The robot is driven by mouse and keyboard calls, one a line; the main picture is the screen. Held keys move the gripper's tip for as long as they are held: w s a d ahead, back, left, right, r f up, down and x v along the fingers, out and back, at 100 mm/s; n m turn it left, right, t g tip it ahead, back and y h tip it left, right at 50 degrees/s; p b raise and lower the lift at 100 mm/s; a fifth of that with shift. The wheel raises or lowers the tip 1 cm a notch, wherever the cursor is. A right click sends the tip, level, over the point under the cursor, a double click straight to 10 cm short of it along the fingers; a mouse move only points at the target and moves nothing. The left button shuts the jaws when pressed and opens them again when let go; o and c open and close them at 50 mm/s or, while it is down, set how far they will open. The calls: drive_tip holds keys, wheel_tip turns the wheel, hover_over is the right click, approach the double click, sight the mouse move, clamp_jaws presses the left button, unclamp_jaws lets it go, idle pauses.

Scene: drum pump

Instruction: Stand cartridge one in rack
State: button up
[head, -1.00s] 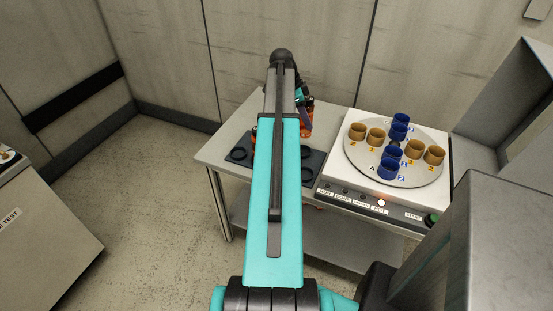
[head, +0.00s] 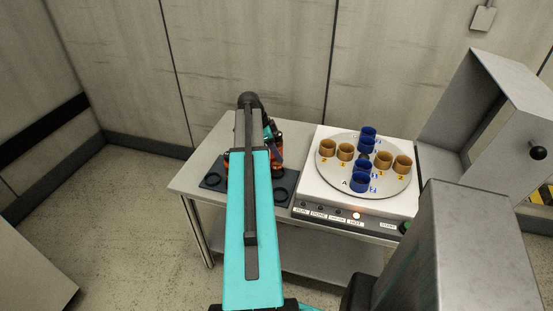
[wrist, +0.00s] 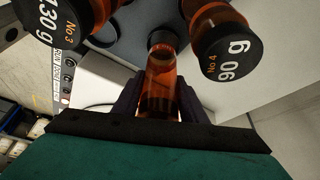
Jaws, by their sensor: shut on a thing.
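My gripper (wrist: 160,95) is shut on an amber cartridge (wrist: 160,78) with a dark end; no label is readable on it, so I cannot tell its number. The dark rack (head: 262,201) lies at the left of the bench, with round ring places showing beside my arm. My arm covers its middle in the head view. I cannot tell whether the held cartridge touches the rack.
A white machine (head: 312,185) with a round plate (head: 343,181) stands right of the rack. The plate carries several blue cups (head: 361,182) and tan cups (head: 401,164). A grey open-fronted housing (head: 475,105) stands to the right. Bare bench (head: 212,150) shows left of the rack.

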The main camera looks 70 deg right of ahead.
sight(278, 135)
idle(0.3)
drive_tip(key=shift+f+p, duration=0.5)
drive_tip(key=shift+f, duration=1.4)
drive_tip(key=shift+f, duration=0.15)
drive_tip(key=o, duration=1.1)
drive_tip(key=shift+r, duration=0.25)
drive_tip(key=shift+b+v, duration=1.6)
drive_tip(key=shift+v, duration=4.3)
drive_tip(key=shift+w+r, duration=0.1)
